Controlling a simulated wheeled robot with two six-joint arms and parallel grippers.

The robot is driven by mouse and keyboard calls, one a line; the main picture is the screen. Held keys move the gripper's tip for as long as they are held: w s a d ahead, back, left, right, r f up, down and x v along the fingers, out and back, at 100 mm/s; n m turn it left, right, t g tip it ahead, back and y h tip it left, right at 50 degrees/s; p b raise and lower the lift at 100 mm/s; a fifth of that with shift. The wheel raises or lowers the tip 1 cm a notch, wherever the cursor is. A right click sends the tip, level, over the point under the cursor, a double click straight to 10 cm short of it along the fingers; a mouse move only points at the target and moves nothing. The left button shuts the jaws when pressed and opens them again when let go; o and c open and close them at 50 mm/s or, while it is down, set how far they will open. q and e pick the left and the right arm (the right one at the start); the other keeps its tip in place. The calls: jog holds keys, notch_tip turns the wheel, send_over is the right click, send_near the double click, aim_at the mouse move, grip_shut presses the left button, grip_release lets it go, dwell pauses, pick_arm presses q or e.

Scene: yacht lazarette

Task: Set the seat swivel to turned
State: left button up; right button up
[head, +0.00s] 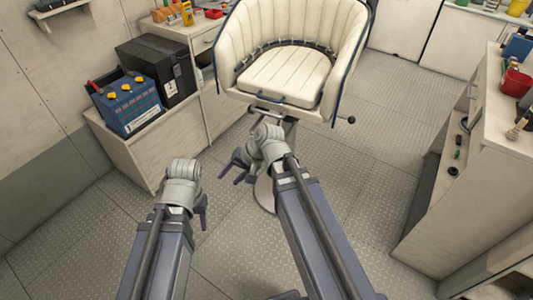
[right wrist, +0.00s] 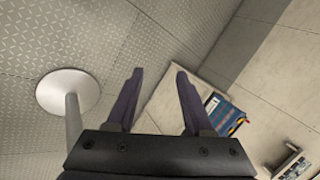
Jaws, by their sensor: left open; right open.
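The cream padded helm seat (head: 282,75) is at the upper middle of the head view, its open front toward me. Under its front edge is a bar or lever with a dark round knob (head: 351,120) at its right end. The seat stands on a pedestal, whose round white base (right wrist: 50,92) shows in the right wrist view. My right gripper (head: 240,168) is open and empty, below and in front of the seat, apart from it. My left gripper (head: 203,212) is open, lower and to the left, over the floor. The pedestal is partly hidden by my right arm.
A blue battery (head: 130,105) and a black box (head: 158,70) sit on a low bench at the left. A workbench (head: 490,120) with a red cup (head: 517,82) stands at the right. The patterned metal floor (head: 375,185) between them is clear.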

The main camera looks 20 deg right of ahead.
jog(key=w+d+f+m+t+b, duration=0.2)
jog(key=w+d+m+t+b, duration=0.25)
jog(key=d, duration=0.25)
jog(key=w+d+f+m+t+y+b, duration=0.1)
jog(key=w+d+m+t+b, duration=0.2)
jog(key=w+d+m+b, duration=0.25)
jog(key=w+d+f+m+t+b, duration=0.2)
jog(key=d+m+t+b, duration=0.15)
jog(key=d+b, duration=0.4)
pick_arm(q)
notch_tip(320, 180, down, 20)
jog(key=shift+f, duration=0.15)
pick_arm(e)
jog(key=shift+m, duration=0.45)
jog(key=shift+w+d+x, duration=0.1)
jog(key=shift+d+x, duration=0.05)
jog(key=shift+x, duration=1.05)
jog(key=shift+w+d+x, duration=0.1)
jog(key=shift+d+x, duration=0.05)
jog(key=shift+x, duration=1.05)
jog(key=shift+d+x, duration=0.15)
jog(key=shift+x, duration=1.05)
grip_shut()
